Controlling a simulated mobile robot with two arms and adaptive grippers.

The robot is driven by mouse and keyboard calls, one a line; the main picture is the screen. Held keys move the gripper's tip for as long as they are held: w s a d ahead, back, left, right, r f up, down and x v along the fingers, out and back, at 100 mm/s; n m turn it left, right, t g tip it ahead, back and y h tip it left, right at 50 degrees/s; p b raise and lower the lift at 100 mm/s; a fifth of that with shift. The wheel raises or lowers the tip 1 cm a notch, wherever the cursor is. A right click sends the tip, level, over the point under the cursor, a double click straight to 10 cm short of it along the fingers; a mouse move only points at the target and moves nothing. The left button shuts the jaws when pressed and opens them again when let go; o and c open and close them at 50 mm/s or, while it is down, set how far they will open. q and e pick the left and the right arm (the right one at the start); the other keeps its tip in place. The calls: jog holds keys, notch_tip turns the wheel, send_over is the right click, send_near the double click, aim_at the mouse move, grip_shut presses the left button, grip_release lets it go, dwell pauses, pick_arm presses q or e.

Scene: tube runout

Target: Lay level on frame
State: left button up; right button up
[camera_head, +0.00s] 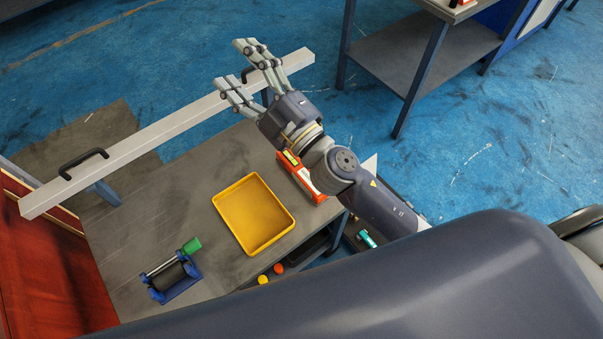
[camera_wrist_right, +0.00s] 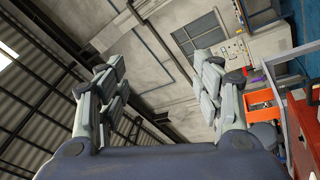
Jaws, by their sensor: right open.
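The level (camera_head: 302,182) is orange-red with a yellow-green vial. It lies at the right edge of the grey workbench (camera_head: 210,180) in the head view, beside my right forearm, which hides part of it. A long pale grey bar (camera_head: 150,142), which seems to be the frame, runs across the bench's far side on short blue posts, with two black handles. My right gripper (camera_head: 232,65) is open and empty at the bar's right part, its fingers overlapping the bar in the picture. Whether they touch it is unclear. The wrist view shows its fingers (camera_wrist_right: 158,62) spread, with nothing between. My left gripper is out of view.
A yellow tray (camera_head: 276,237) stands empty in the middle of the bench. A blue roller device with a green knob (camera_head: 172,275) stands to its left. A red cabinet (camera_head: 45,265) is at the left edge. Another grey table (camera_head: 440,55) is at upper right, with open blue floor between.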

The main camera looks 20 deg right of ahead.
jog(key=s+a+n+g+y, duration=0.4)
jog(key=a+n+g+y, duration=0.3)
jog(key=a+n, duration=0.3)
jog(key=n+g+h, duration=1.1)
jog(key=n+h, duration=0.1)
jog(key=h, duration=0.5)
send_near(302, 171)
jog(key=shift+w+d+f, duration=0.1)
jog(key=shift+w+d, duration=0.05)
jog(key=f, duration=0.4)
jog(key=shift+w+f, duration=0.25)
jog(key=shift+f, duration=0.1)
jog(key=shift+w+a+f+p, duration=0.15)
jog(key=shift+f+p, duration=0.1)
jog(key=shift+f, duration=1.2)
jog(key=shift+w+a+f+p, duration=0.15)
jog(key=shift+f+p, duration=0.1)
jog(key=shift+f, duration=1.15)
jog(key=shift+s, duration=0.1)
